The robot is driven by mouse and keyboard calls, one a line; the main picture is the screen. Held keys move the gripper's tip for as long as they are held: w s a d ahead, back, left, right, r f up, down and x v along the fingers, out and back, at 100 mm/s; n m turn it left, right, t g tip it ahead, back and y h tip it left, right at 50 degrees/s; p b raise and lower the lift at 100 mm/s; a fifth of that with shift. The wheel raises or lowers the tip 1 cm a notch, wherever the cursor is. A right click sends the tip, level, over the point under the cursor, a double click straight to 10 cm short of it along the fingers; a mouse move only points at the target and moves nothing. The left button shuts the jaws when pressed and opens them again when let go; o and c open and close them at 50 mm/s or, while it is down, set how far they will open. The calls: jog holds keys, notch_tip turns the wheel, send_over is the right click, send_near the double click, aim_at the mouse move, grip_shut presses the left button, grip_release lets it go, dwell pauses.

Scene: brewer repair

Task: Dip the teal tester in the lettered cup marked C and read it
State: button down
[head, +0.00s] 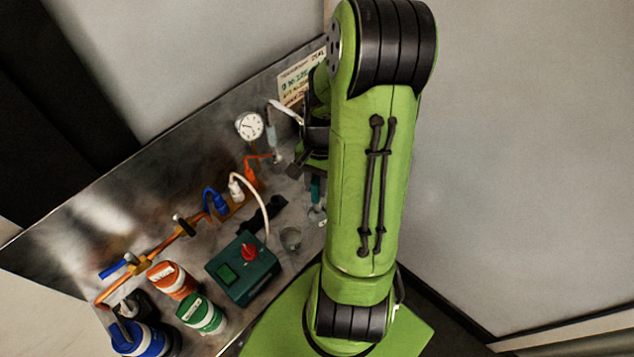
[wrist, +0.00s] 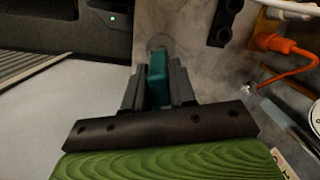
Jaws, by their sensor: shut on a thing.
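My gripper (wrist: 158,84) is shut on the teal tester (wrist: 157,72), which stands between the two dark fingers in the wrist view. The tester also shows in the head view (head: 315,187), hanging upright below the gripper (head: 313,165), partly hidden by my green arm. A clear cup (head: 317,214) is directly under the tester in the head view, and its round rim shows past the tester in the wrist view (wrist: 158,42). I cannot tell whether the tip is inside it. A second clear cup (head: 291,238) stands to its lower left. No letter is readable on either cup.
A dark green box (head: 242,268) with a red knob stands left of the cups. Orange (head: 172,279), green (head: 201,313) and blue (head: 143,338) containers stand at lower left. A copper pipe with valves, plugs and a gauge (head: 249,126) line the back. A sign (head: 300,80) stands behind.

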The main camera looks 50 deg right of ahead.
jog(key=shift+r+p, duration=2.15)
jog(key=shift+r, duration=0.6)
jog(key=shift+f, duration=0.1)
